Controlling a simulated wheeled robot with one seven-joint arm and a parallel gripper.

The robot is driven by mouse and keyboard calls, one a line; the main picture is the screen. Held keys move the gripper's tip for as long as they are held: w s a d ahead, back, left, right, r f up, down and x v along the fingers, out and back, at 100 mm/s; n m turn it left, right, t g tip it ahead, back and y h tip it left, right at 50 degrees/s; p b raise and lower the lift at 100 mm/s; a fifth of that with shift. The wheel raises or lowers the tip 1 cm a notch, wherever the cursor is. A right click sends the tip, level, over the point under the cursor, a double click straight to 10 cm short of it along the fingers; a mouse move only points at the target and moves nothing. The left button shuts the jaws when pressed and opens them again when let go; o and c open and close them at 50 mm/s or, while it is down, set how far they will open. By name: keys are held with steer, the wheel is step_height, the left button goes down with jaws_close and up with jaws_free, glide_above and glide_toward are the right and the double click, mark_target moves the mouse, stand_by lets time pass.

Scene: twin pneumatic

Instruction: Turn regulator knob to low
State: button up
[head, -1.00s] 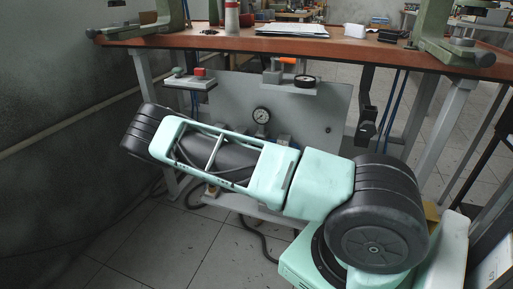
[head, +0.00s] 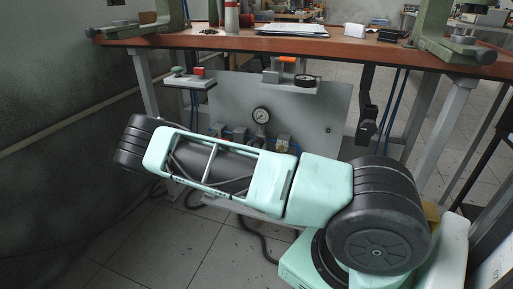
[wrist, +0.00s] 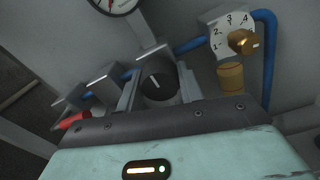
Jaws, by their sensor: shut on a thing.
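The regulator knob (wrist: 157,84) is round and black with a white pointer line, seen in the wrist view. The line leans toward the upper left. My gripper (wrist: 160,88) is shut on the knob, one finger on each side of it. In the head view my arm hides the gripper and the knob. A pressure gauge (wrist: 115,3) shows at the top of the wrist view, mostly cut off. In the head view a gauge (head: 261,115) sits on the grey panel (head: 230,93) under the bench.
Right of the knob are a numbered dial (wrist: 218,25) with a brass knob (wrist: 243,41) and a blue hose (wrist: 269,60). A red-ended part (wrist: 74,120) lies left. The wooden bench top (head: 230,42) overhangs the panel.

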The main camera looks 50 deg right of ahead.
steer(key=o, duration=1)
steer(key=shift+a, duration=0.1)
steer(key=p+v, duration=0.2)
steer(key=v, duration=1.5)
steer(key=shift+p, duration=0.35)
steer(key=shift+s+a+f, duration=0.1)
steer(key=shift+a+f, duration=0.05)
